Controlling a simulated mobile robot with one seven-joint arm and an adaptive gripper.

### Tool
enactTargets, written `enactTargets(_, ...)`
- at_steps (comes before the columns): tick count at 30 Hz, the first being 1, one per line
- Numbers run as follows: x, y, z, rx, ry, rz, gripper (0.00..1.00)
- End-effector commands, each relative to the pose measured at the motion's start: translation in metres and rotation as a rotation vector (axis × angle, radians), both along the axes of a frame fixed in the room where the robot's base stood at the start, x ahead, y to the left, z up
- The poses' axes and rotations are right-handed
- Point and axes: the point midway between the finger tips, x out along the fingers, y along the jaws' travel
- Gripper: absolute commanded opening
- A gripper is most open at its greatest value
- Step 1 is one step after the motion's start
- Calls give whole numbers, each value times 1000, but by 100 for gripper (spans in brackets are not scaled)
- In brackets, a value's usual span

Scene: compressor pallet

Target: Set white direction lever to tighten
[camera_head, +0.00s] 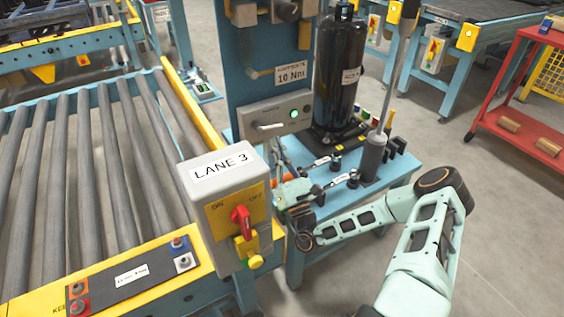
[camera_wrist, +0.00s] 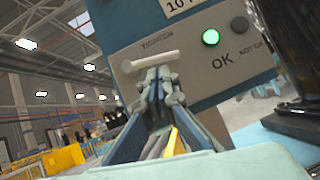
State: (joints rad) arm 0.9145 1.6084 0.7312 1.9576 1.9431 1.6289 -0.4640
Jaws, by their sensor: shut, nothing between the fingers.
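The white direction lever (camera_wrist: 150,60) sticks out from a grey panel and lies nearly level, its right end slightly higher in the wrist view. Small lettering above it seems to read "TIGHTEN". In the head view the lever (camera_head: 268,126) is on the left part of the grey panel (camera_head: 295,108). My gripper (camera_wrist: 160,76) is shut and empty, its fingertips just below the lever's middle in the wrist view. I cannot tell whether they touch it.
A green lamp (camera_wrist: 210,37) glows beside "OK" on the panel.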

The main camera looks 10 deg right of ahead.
Motion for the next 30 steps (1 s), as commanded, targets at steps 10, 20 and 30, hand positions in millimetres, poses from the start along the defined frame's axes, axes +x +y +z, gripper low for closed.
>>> enactTargets(10, 14, 3, 10, -1, 1, 1, 0)
enactTargets(20, 15, 1, 17, -33, -10, -1, 0)
enactTargets(30, 18, -4, 29, -203, -67, -1, 0)
